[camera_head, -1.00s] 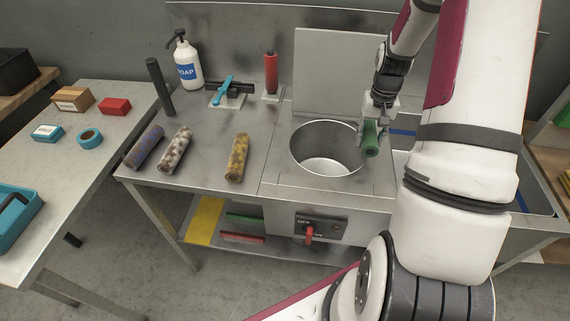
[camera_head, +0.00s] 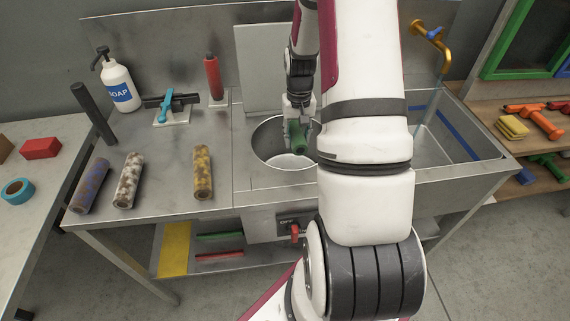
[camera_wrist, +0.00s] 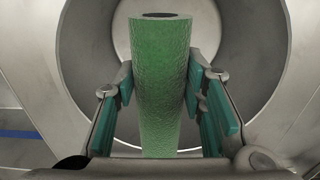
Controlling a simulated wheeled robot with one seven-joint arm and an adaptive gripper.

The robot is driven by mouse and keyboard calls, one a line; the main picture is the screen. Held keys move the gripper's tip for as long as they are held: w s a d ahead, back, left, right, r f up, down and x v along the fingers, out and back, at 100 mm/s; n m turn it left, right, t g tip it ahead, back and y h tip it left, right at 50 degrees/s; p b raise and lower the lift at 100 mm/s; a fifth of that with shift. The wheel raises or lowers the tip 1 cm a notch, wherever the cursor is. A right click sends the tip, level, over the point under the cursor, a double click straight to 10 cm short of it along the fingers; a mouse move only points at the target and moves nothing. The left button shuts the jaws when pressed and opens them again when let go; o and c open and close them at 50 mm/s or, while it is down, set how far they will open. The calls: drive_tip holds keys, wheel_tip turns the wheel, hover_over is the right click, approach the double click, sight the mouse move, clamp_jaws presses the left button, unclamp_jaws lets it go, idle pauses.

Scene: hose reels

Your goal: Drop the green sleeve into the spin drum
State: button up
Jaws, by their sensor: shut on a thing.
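The green sleeve (camera_head: 297,137) is held in my gripper (camera_head: 299,124), which is shut around it. In the wrist view the sleeve (camera_wrist: 160,80) stands between the two teal-padded fingers of my gripper (camera_wrist: 160,88), with its open end at the top. The spin drum (camera_head: 268,137) is a round metal tub set in the bench. The sleeve is over the right part of the drum's opening. In the wrist view the drum wall (camera_wrist: 85,60) surrounds the sleeve. My arm hides the drum's right edge in the head view.
A raised lid (camera_head: 258,70) stands behind the drum. Purple (camera_head: 90,186), white-brown (camera_head: 129,180) and yellow-brown (camera_head: 202,172) sleeves lie on the bench to the left. A soap bottle (camera_head: 118,85), a red bottle (camera_head: 212,78) and a dark post (camera_head: 93,112) stand behind them. A sink (camera_head: 440,145) is at right.

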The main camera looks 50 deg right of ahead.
drive_tip(key=shift+f, duration=0.6)
drive_tip(key=o, duration=1.2)
drive_tip(key=shift+o, duration=0.2)
drive_tip(key=shift+r, duration=0.1)
wheel_tip(320, 180, up, 11)
drive_tip(key=shift+d+f, duration=0.1)
drive_tip(key=shift+f, duration=0.1)
drive_tip(key=shift+r, duration=0.65)
